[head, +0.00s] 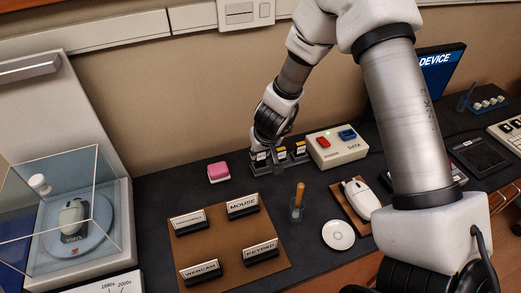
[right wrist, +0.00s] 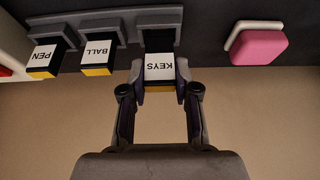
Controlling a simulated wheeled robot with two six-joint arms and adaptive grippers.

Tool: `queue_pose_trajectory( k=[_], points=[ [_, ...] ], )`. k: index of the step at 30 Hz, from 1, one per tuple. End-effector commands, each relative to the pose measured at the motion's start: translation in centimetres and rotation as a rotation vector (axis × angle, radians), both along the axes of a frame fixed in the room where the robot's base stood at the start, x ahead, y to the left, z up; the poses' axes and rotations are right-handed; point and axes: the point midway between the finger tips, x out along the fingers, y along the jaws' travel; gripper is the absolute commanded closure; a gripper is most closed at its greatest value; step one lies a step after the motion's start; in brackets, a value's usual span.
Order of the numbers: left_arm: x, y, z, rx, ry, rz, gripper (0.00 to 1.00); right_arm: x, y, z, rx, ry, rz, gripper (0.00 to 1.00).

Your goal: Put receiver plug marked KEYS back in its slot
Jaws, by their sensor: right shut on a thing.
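My right gripper (head: 263,156) is shut on the KEYS plug (right wrist: 160,67), a black block with a white label and a yellow end. In the right wrist view the two fingers (right wrist: 160,82) press its sides. The plug lines up with a grey slot holder (right wrist: 158,19); black body shows between label and holder. I cannot tell how deep it sits. The BALL plug (right wrist: 98,52) and PEN plug (right wrist: 44,57) stand in neighbouring holders; in the head view they show beside the gripper (head: 281,153) (head: 299,148). My left gripper is not in view.
A pink block (head: 218,171) on a pale base stands left of the gripper. A cream DATA box (head: 338,148) stands right of the plugs. In front are a brown board (head: 230,236) with labelled plates, a wooden-handled tool (head: 298,199) and a white disc (head: 338,234).

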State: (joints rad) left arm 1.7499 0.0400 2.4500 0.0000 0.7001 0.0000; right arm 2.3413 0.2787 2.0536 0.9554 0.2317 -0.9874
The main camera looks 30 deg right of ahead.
Motion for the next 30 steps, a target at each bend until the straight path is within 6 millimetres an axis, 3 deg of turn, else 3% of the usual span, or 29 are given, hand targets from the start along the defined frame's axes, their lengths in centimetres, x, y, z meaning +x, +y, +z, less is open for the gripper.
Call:
queue_pose_trajectory(
  k=[30],
  points=[
    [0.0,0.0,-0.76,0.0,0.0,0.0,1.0,0.02,0.0,-0.95,0.0,0.0,0.0,0.89]
  ],
)
